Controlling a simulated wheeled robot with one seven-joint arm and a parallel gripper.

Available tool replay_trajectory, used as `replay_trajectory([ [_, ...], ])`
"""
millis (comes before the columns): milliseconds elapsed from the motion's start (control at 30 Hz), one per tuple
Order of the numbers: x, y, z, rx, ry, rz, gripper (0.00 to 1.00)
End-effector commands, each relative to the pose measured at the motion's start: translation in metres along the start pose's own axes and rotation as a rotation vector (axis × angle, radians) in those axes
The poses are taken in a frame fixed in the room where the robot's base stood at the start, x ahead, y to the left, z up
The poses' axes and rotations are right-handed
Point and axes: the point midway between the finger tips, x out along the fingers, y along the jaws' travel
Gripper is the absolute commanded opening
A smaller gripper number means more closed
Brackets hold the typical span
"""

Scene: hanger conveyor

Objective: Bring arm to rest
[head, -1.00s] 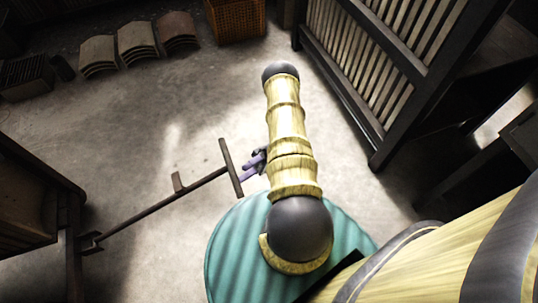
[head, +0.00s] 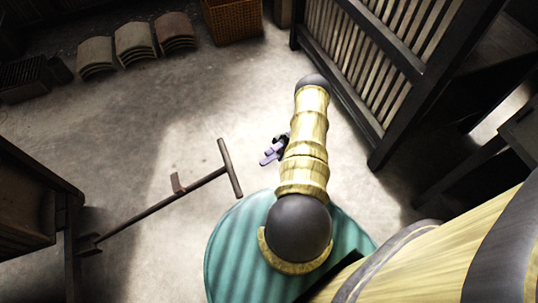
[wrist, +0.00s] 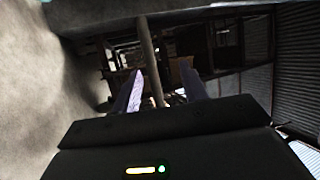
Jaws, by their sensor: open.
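My gripper (head: 271,153) shows in the head view as small purple fingers, mostly hidden behind my yellow, bamboo-like arm. In the wrist view its two purple fingers (wrist: 162,92) are spread apart, with nothing held between them. A dark bar with a T-shaped end (head: 165,198) stands to the left of my gripper in the head view, with clear space between them. A pole (wrist: 151,60) shows beyond the fingers in the wrist view; I cannot tell whether it is the same bar.
A slatted wooden screen (head: 372,75) stands at the upper right. Stacked curved tiles (head: 135,42) and a woven basket (head: 233,20) sit at the back. A wooden cabinet (head: 28,200) is at the left edge. The concrete floor (head: 150,115) between them is open.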

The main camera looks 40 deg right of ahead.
Motion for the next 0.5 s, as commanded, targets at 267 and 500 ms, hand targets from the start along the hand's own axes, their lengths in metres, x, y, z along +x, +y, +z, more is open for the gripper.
replay_trajectory([
  [267, 0.0, 0.0, 0.0, 0.0, 0.0, 0.0, 0.43],
  [500, 0.006, -0.002, -0.019, -0.057, 0.022, 0.062, 0.43],
])
